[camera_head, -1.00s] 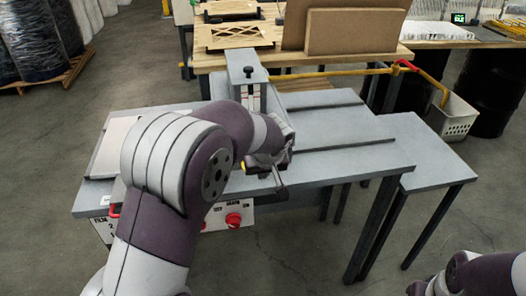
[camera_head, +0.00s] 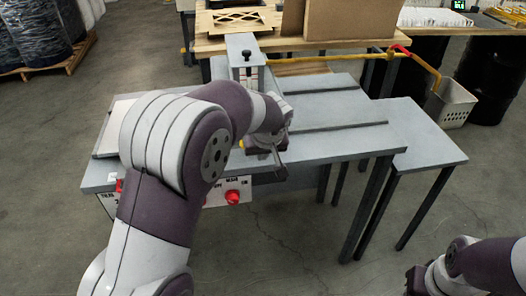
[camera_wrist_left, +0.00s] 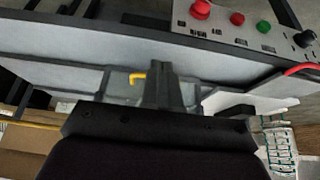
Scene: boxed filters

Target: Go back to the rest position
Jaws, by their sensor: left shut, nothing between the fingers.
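My left gripper (camera_head: 279,168) hangs over the front edge of the grey machine table (camera_head: 335,150), with the arm reaching in from the lower left. In the left wrist view the left gripper (camera_wrist_left: 160,84) is shut, with its fingers together and nothing between them. My right arm shows at the lower right of the head view, with a dark end (camera_head: 418,280) at the picture's edge. Whether its fingers are open or shut cannot be made out.
A control panel with a red button (camera_head: 232,197) sits under the table front; its buttons (camera_wrist_left: 237,19) show in the wrist view. A lower side table (camera_head: 425,140) stands right. A white basket (camera_head: 450,103) hangs from a yellow pipe (camera_head: 350,60). Front floor is clear.

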